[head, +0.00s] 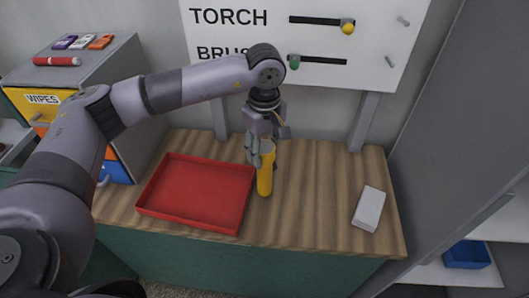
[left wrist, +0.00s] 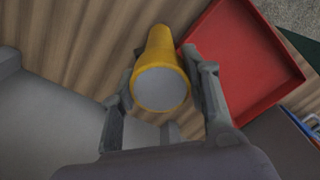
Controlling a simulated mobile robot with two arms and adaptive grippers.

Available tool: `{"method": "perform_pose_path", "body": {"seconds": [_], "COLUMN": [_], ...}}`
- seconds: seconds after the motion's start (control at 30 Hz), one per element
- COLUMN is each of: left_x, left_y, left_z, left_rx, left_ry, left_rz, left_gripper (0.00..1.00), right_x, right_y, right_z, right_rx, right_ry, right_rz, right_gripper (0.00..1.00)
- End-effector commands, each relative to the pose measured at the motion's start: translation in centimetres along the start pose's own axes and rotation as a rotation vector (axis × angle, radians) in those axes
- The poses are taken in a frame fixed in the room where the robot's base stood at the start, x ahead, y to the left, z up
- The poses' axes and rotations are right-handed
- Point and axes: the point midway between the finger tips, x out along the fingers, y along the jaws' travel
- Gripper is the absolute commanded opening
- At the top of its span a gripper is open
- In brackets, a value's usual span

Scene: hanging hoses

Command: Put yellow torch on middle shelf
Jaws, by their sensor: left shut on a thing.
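The yellow torch (head: 265,176) stands upright at the wooden counter, just right of the red tray, in the head view. Whether its base touches the wood I cannot tell. My left gripper (head: 262,150) comes down from above and is shut on the torch's upper part. In the left wrist view the torch (left wrist: 160,72) shows its pale round end between the two fingers of my left gripper (left wrist: 165,95). My right gripper is not in view. A shelf unit (head: 497,236) stands at the right edge; which of its shelves is the middle one I cannot tell.
The red tray (head: 150,210) is empty, and also shows in the left wrist view (left wrist: 245,60). A white block (head: 369,209) lies on the counter's right. A board labelled TORCH and BRUSH (head: 330,40) stands behind. A blue bin (head: 466,255) sits on the right shelf. Drawers (head: 40,103) stand left.

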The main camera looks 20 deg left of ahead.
Motion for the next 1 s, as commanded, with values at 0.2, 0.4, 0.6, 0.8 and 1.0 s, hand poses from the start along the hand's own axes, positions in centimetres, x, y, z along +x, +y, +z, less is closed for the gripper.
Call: {"method": "perform_pose_path", "body": {"seconds": [0.2, 0.4, 0.6, 0.8, 1.0], "left_x": [2.2, 2.3, 2.6, 2.5, 2.5], "left_y": [0.0, 0.0, 0.0, 0.0, 0.0], "left_z": [0.0, 0.0, 0.0, 0.0, 0.0], "left_rx": [0.000, 0.000, 0.000, 0.000, 0.000], "left_ry": [-0.001, 0.000, 0.000, 0.000, 0.000], "left_rz": [0.000, 0.001, 0.000, 0.000, 0.000], "left_gripper": [0.00, 0.00, 0.43, 0.57, 0.62], "right_x": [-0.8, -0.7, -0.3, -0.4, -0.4], "right_y": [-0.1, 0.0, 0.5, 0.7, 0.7], "right_z": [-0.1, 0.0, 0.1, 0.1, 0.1], "right_rx": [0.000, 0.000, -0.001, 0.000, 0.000], "right_ry": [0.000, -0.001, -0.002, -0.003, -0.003], "right_rz": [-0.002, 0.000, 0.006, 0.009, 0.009], "right_gripper": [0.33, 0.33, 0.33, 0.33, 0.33]}}
